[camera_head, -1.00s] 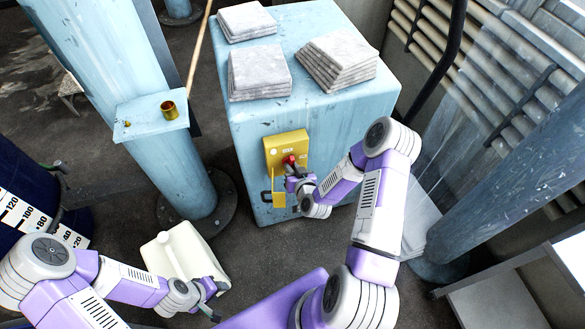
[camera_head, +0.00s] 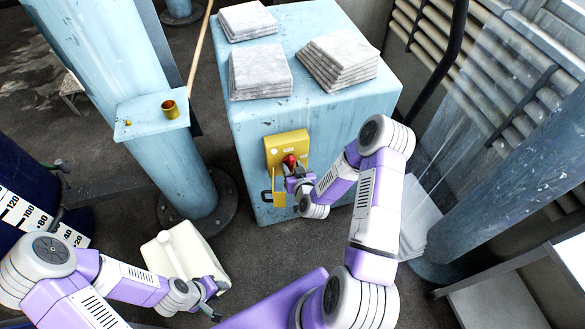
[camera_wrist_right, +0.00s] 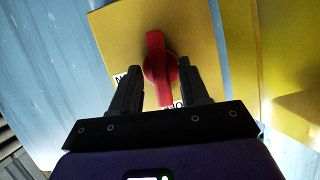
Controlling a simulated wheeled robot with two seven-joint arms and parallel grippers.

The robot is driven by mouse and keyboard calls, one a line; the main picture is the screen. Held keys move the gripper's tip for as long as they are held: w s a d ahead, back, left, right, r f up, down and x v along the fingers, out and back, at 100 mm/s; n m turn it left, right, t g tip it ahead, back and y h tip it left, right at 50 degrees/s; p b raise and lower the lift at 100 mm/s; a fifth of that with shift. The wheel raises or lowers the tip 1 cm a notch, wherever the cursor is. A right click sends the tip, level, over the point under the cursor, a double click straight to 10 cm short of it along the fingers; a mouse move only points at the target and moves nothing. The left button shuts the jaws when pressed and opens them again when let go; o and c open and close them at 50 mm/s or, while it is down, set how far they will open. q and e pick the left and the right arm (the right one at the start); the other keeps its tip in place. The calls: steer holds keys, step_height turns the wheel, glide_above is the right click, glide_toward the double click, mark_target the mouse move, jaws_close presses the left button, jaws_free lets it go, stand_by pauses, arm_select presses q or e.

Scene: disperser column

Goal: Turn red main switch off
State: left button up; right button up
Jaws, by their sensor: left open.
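The red main switch (camera_head: 289,161) is on a yellow box (camera_head: 287,143) on the front of the pale blue cabinet. In the right wrist view the red handle (camera_wrist_right: 157,68) points nearly straight up and down in the picture. My right gripper (camera_head: 290,177) is at the switch. Its fingers (camera_wrist_right: 160,80) stand on either side of the handle, with gaps visible, so it is open around it. White labels beside the switch are partly hidden by the fingers. My left gripper (camera_head: 217,300) is open and empty beside a cream canister, far from the switch.
The cream canister (camera_head: 186,256) stands on the floor at lower left. Grey slabs (camera_head: 261,72) lie stacked on the cabinet (camera_head: 245,120). A yellow flap (camera_head: 279,187) hangs below the box. A blue column (camera_head: 170,160) with a small shelf stands left; another pillar (camera_head: 500,180) is right.

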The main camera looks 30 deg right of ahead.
steer(key=p+v, duration=0.1)
steer(key=v, duration=0.6)
steer(key=shift+s+r, duration=0.15)
steer(key=shift+s, duration=0.15)
steer(key=shift+r, duration=0.1)
